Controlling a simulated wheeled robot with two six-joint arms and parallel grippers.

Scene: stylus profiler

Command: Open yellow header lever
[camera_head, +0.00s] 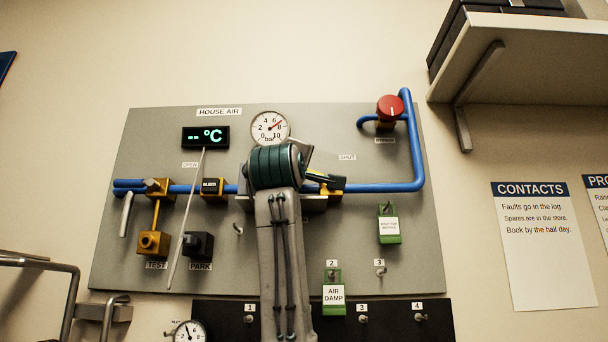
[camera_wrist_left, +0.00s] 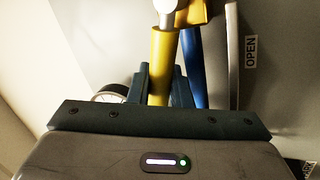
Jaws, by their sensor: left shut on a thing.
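The yellow header lever (camera_wrist_left: 163,62) shows in the left wrist view as a yellow handle on a pale stem. My left gripper (camera_wrist_left: 160,88) is shut on it, with a dark finger on either side of the handle. In the head view my left arm rises at the centre, in front of the panel, and the left gripper (camera_head: 321,182) is at the blue pipe (camera_head: 382,187). The wrist and arm hide most of the valve there. An OPEN label (camera_wrist_left: 250,52) stands to the right of the handle in the wrist view. My right gripper is not in view.
The grey panel (camera_head: 130,270) carries a pressure gauge (camera_head: 270,127), a red knob (camera_head: 390,107), brass fittings (camera_head: 152,243) and green tags (camera_head: 389,225). A thin pale rod (camera_head: 186,220) slants across its left part. A shelf (camera_head: 530,60) juts out at upper right.

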